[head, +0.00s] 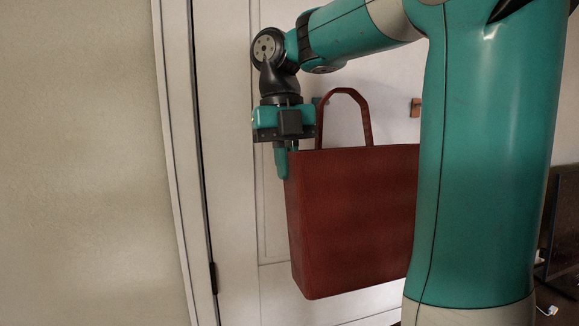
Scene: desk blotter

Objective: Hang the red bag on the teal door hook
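The red bag (352,215) is off the floor in front of the white door, upright and slightly tilted. Its handle loop (347,92) stands up above the rim. A small teal piece, apparently the teal door hook (318,103), shows beside the left leg of the handle, partly hidden by my gripper and the handle. I cannot tell whether the handle is over it. My gripper (283,162) points down at the bag's upper left corner, its teal finger overlapping the rim. Whether the fingers are shut on the bag is hidden. My arm covers the bag's right side.
A brown wooden hook (415,107) is on the door to the right of the handle. The white door (275,285) stands behind the bag, with its frame (180,150) and a bare wall (75,160) on the left. Dark furniture (563,230) stands at the far right.

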